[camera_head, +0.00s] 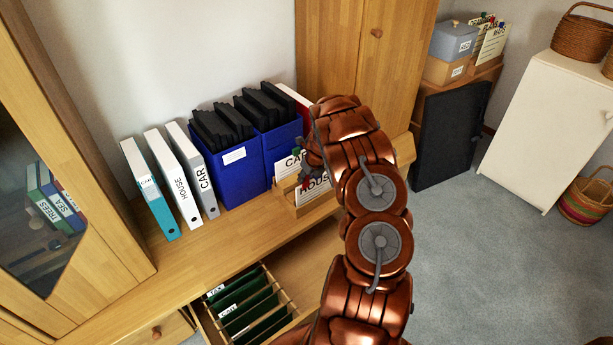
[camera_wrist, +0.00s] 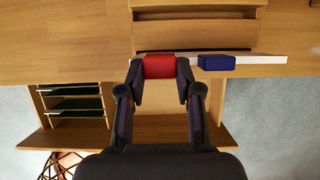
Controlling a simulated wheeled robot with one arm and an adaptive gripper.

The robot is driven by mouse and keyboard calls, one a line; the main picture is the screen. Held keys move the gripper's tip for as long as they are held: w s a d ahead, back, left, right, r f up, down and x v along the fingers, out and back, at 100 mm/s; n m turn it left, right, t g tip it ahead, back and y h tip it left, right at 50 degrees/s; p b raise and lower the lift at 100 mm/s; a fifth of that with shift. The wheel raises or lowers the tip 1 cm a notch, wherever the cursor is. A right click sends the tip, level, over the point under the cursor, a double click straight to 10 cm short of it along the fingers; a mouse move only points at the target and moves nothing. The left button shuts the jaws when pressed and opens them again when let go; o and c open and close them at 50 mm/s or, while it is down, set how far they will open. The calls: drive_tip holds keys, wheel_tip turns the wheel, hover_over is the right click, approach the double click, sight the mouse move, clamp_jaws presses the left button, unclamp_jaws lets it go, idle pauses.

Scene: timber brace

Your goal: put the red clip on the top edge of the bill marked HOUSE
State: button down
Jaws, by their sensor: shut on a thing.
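The red clip (camera_wrist: 159,67) is between my gripper's fingertips (camera_wrist: 160,72) in the wrist view; the fingers are shut on it. In the head view, my gripper (camera_head: 304,170) is at the wooden card stand (camera_head: 284,205), and a bit of red shows at the bill marked HOUSE (camera_head: 315,189). My arm covers part of that bill. The bill marked CAR (camera_head: 287,165) stands behind it. I cannot tell whether the red clip touches the HOUSE bill's top edge. A blue clip (camera_wrist: 216,62) sits right of the red clip in the wrist view, by a white edge (camera_wrist: 268,60).
Blue boxes of black folders (camera_head: 239,168) and upright binders (camera_head: 188,190) stand left of the card stand. An open drawer with green hanging files (camera_head: 245,305) is below. A cabinet (camera_head: 345,45) rises behind. Carpet is open at right.

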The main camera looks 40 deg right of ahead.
drive_tip(key=shift+f+b, duration=0.3)
drive_tip(key=shift+f, duration=0.25)
idle(0.4)
drive_tip(key=c, duration=0.7)
unclamp_jaws()
drive_tip(key=shift+o, duration=0.2)
drive_tip(key=o, duration=0.4)
drive_tip(key=shift+r+p, duration=0.65)
drive_tip(key=shift+r, duration=3.4)
